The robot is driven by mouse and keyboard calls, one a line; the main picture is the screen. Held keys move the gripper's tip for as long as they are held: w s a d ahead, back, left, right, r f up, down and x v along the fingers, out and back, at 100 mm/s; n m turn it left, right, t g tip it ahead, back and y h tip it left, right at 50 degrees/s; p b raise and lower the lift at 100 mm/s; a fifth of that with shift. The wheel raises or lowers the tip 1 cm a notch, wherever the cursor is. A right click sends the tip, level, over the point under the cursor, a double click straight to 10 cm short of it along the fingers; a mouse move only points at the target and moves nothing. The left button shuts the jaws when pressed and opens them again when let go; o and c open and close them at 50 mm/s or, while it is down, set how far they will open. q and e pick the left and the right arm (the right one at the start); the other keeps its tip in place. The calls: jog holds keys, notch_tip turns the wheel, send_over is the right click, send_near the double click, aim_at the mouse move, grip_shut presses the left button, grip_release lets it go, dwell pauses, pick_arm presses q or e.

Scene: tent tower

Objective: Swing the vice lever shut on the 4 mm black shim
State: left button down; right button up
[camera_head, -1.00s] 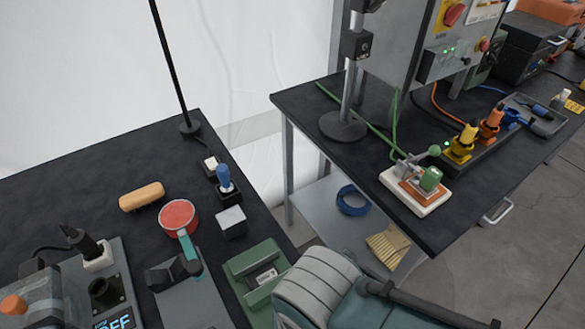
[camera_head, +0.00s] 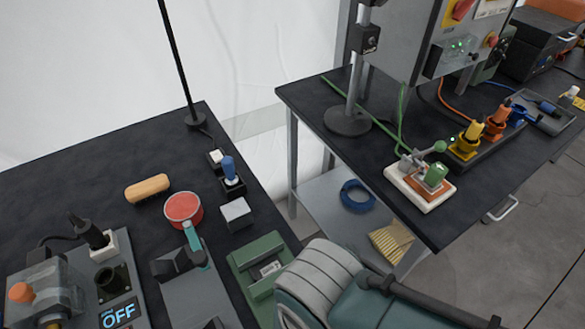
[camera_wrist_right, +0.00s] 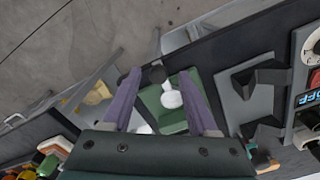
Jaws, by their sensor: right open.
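A green vice (camera_head: 250,252) sits at the right edge of the left bench, partly hidden by my right arm. A small grey-white piece (camera_head: 268,270) shows in it. In the right wrist view, the green vice (camera_wrist_right: 150,101) lies between my two purple fingers. A white rounded part (camera_wrist_right: 171,98) and a black knob (camera_wrist_right: 157,75) show over it; I cannot tell which is the lever. My right gripper (camera_wrist_right: 157,78) is open, its fingers on either side of these parts, contact unclear. I cannot make out the black shim. My left gripper is not in view.
A brown brush (camera_head: 147,188) lies farther left. A gap separates this bench from the right table (camera_head: 330,150).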

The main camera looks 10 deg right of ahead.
jog(key=shift+r+p, duration=0.3)
jog(key=shift+r, duration=0.15)
notch_tip(320, 180, up, 9)
jog(key=p, duration=0.3)
jog(key=shift+p, duration=0.4)
jog(key=s+d+r+n+t, duration=0.2)
jog(key=s+d+r, duration=0.1)
jog(key=d+r, duration=0.4)
jog(key=s+d+r+n+t, duration=0.2)
jog(key=d+r, duration=0.5)
notch_tip(320, 180, up, 23)
jog(key=p, duration=2.3)
jog(key=shift+a, duration=0.35)
